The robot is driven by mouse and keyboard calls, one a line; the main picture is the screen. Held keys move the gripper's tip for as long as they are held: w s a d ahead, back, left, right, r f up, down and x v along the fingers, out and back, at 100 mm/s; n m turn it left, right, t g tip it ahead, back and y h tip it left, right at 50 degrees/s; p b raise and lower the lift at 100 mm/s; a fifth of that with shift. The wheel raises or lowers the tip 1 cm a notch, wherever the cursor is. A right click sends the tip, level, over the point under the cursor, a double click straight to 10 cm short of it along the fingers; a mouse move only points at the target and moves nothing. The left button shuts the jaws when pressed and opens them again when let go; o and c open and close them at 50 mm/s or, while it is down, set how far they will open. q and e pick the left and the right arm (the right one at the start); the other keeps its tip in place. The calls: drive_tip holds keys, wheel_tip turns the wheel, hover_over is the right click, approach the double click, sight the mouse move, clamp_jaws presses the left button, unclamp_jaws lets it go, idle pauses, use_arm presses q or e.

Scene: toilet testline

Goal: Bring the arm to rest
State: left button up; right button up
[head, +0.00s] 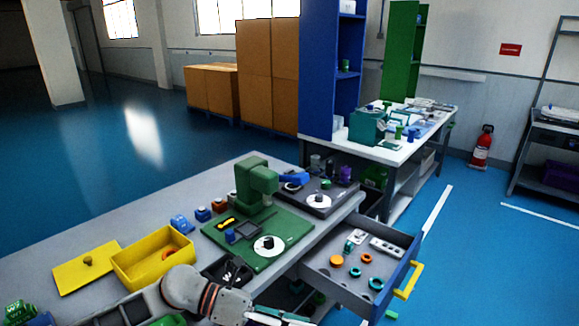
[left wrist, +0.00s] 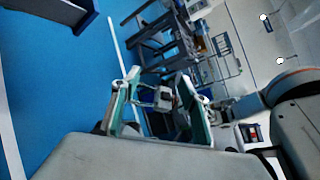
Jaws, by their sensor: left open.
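My left arm comes in at the bottom middle of the head view, over the near edge of the workbench (head: 125,222). My left gripper (head: 282,318) points right, low in the picture beside the open drawer (head: 335,272), and is partly cut off by the frame edge. In the left wrist view my left gripper (left wrist: 160,98) has its two teal fingers spread apart, with nothing held between them. My right gripper does not show in either view.
A yellow box (head: 150,262), its yellow lid (head: 86,268) and a green press-like fixture (head: 258,190) sit on the bench. The drawer juts out with several small parts inside. A second table (head: 410,150) stands behind. Blue floor (head: 480,265) is open at right.

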use_arm(q)
wheel_tip(320, 180, up, 4)
drive_tip(key=w+d+n+t+h, duration=0.15)
drive_tip(key=n+t+h, duration=0.25)
drive_tip(key=n+t, duration=0.75)
drive_tip(key=w+a+f+n+t+y, duration=0.2)
drive_tip(key=a+f+n+t+y, duration=0.45)
drive_tip(key=n, duration=0.95)
drive_tip(key=s+a+f+n+g+y, duration=0.2)
drive_tip(key=s+a+f+n+y, duration=0.2)
drive_tip(key=s+a+f+n, duration=0.3)
drive_tip(key=s+a+f+n+g+y, duration=0.3)
drive_tip(key=s+a+f+n+y, duration=0.2)
drive_tip(key=a+f, duration=0.5)
wheel_tip(320, 180, down, 5)
drive_tip(key=shift+s+r+n, duration=0.2)
drive_tip(key=shift+s+n, duration=0.75)
drive_tip(key=shift+s, duration=0.2)
drive_tip(key=shift+y, duration=0.25)
